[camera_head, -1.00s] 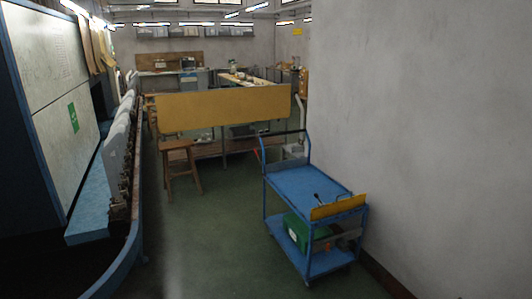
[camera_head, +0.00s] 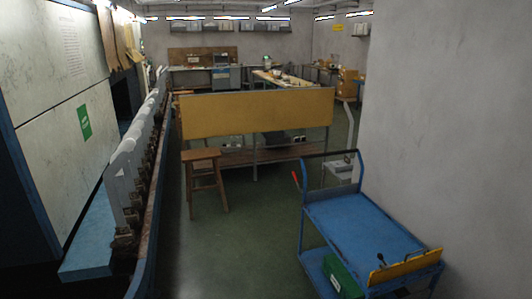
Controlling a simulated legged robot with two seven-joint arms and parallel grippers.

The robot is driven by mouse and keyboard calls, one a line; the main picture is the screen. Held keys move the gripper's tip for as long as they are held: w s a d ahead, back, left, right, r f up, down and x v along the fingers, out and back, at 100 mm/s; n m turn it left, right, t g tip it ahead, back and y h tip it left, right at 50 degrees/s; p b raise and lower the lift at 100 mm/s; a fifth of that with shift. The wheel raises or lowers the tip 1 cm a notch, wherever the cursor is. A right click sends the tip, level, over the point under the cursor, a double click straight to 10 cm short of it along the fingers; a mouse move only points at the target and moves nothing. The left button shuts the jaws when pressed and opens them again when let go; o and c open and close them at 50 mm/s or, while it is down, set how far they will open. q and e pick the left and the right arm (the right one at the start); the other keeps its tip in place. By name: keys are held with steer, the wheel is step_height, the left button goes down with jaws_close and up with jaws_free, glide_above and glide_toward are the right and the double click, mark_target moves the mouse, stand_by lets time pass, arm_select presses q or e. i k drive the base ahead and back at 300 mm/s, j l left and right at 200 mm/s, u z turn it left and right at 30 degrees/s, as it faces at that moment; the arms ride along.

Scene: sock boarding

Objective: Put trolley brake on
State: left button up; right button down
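The blue trolley (camera_head: 352,226) stands on the green floor at the right, close to the grey wall. It has a flat upper shelf, a lower shelf and a dark push handle at its far end. A small red lever (camera_head: 296,178) shows beside the far left post; I cannot tell whether it is the brake. The wheels are hidden or cut off by the lower edge of the view. Neither of my grippers is in view.
A green box (camera_head: 342,277) sits on the lower shelf, and a yellow piece (camera_head: 405,267) stands at the near end. A machine row (camera_head: 137,160) lines the left. The floor (camera_head: 235,255) between is clear.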

mark_target(300, 191)
steer(key=i, duration=3.4)
steer(key=u, duration=0.35)
